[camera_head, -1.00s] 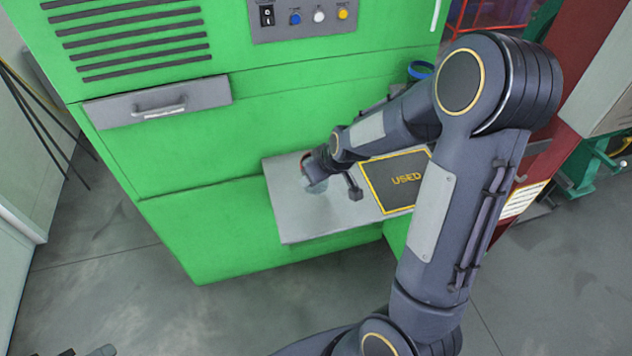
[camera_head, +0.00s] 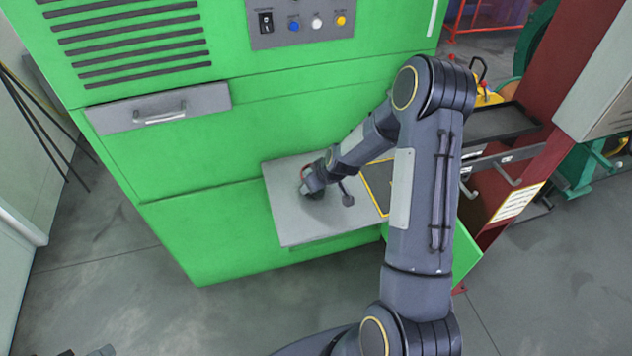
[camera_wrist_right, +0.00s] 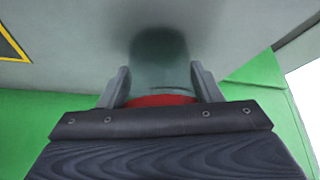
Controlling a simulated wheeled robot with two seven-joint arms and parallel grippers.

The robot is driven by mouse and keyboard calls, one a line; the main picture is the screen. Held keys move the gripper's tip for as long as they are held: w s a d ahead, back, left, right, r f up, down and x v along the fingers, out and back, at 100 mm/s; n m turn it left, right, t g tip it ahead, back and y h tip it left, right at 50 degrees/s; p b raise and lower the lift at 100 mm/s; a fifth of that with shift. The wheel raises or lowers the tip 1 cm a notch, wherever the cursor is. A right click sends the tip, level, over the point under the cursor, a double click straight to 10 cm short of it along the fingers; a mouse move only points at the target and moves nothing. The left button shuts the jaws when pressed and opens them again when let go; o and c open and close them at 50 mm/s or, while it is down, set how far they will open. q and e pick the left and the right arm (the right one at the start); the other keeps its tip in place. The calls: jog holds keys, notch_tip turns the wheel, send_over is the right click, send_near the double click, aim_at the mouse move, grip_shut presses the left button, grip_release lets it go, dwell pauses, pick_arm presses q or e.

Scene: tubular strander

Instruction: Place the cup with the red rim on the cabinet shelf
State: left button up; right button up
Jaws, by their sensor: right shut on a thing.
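The cup with the red rim (camera_wrist_right: 160,68) is a greenish, see-through cup between the fingers of my right gripper (camera_wrist_right: 160,88) in the right wrist view. Its red rim is nearest the palm and its body points away toward a grey surface. In the head view my right gripper (camera_head: 309,186) is low over the left part of the grey shelf (camera_head: 290,222) on the green cabinet, and the cup is mostly hidden there. I cannot tell whether the cup touches the shelf. What seems to be my left gripper (camera_head: 100,351) barely shows at the bottom left edge.
A dark, yellow-bordered panel (camera_head: 378,180) lies on the shelf's right part, partly behind my arm. The green cabinet (camera_head: 200,220) rises behind, with a grey drawer (camera_head: 160,107) and a button panel (camera_head: 303,22). A black tray (camera_head: 505,122) is at right.

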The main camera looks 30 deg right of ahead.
jog(key=shift+f, duration=0.1)
jog(key=shift+f, duration=0.15)
jog(key=o, duration=1)
jog(key=shift+c, duration=0.2)
jog(key=shift+r, duration=0.2)
jog(key=shift+r, duration=0.25)
jog(key=s+a+b+v, duration=0.1)
jog(key=a+v, duration=0.2)
jog(key=v, duration=1.5)
jog(key=s+a+r+m+y, duration=0.1)
jog(key=s+a+r, duration=0.1)
jog(key=s, duration=0.4)
jog(key=s+a+r+m+y, duration=0.1)
jog(key=s+a+r, duration=0.1)
jog(key=s+a, duration=0.2)
jog(key=s+a+r+m+y, duration=0.1)
jog(key=s+a, duration=0.3)
jog(key=s, duration=0.5)
jog(key=shift+s+r, duration=0.35)
jog(key=shift+r, duration=0.45)
